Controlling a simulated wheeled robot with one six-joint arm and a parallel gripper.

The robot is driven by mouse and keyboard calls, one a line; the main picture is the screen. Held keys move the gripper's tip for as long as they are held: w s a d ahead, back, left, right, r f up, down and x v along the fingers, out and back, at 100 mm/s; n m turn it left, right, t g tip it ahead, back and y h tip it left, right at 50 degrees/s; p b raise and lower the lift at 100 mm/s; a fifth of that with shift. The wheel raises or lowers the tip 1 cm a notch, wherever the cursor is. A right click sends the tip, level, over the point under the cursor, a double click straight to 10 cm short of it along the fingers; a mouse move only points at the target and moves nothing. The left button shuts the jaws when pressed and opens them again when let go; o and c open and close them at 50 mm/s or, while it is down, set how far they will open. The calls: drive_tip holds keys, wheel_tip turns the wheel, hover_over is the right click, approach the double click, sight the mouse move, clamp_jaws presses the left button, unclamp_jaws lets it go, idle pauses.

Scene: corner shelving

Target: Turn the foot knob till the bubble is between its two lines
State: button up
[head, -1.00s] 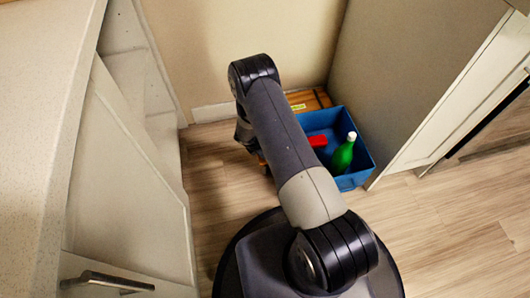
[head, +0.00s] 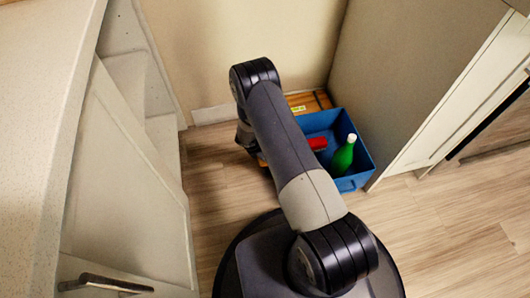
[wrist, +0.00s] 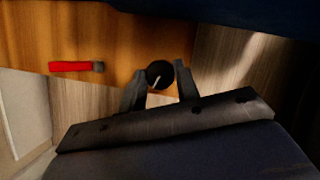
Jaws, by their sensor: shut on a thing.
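In the wrist view a round black knob (wrist: 160,74) with a pale line on its face sits in front of an orange-brown wooden surface (wrist: 110,30). My gripper (wrist: 161,82) has one finger on each side of the knob and is shut on it. In the head view my own arm hides the gripper and the knob. A wooden piece (head: 318,99) with a small yellow patch (head: 298,109) shows behind the blue crate. I cannot make out a bubble or its two lines in either view.
A blue crate (head: 359,180) holds a green bottle (head: 343,157) and a red thing (head: 318,143). A red thing with a grey end (wrist: 72,66) shows left of the knob in the wrist view. White cabinets (head: 125,180) stand left, a tall panel (head: 400,80) right. Open floor (head: 440,220) lies right.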

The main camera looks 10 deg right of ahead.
drive_tip(key=shift+f+m, duration=0.1)
drive_tip(key=shift+m, duration=0.2)
drive_tip(key=m+g+b, duration=0.1)
drive_tip(key=m+b, duration=0.1)
drive_tip(key=shift+w+f+m, duration=0.1)
drive_tip(key=shift+m, duration=0.2)
drive_tip(key=m+g+b, duration=0.1)
drive_tip(key=m+b, duration=0.1)
drive_tip(key=m, duration=0.1)
drive_tip(key=shift+w+m+g+b, duration=0.1)
drive_tip(key=shift+m+g+b, duration=0.2)
drive_tip(key=shift+b, duration=0.1)
drive_tip(key=m+g+b, duration=0.1)
drive_tip(key=m+b, duration=0.1)
drive_tip(key=m, duration=0.1)
drive_tip(key=shift+w+m, duration=0.1)
drive_tip(key=shift+m, duration=0.2)
drive_tip(key=shift+m+g+y+b, duration=0.45)
drive_tip(key=shift+m+g, duration=0.25)
drive_tip(key=shift+m, duration=0.8)
drive_tip(key=shift+r, duration=0.2)
drive_tip(key=o, duration=1)
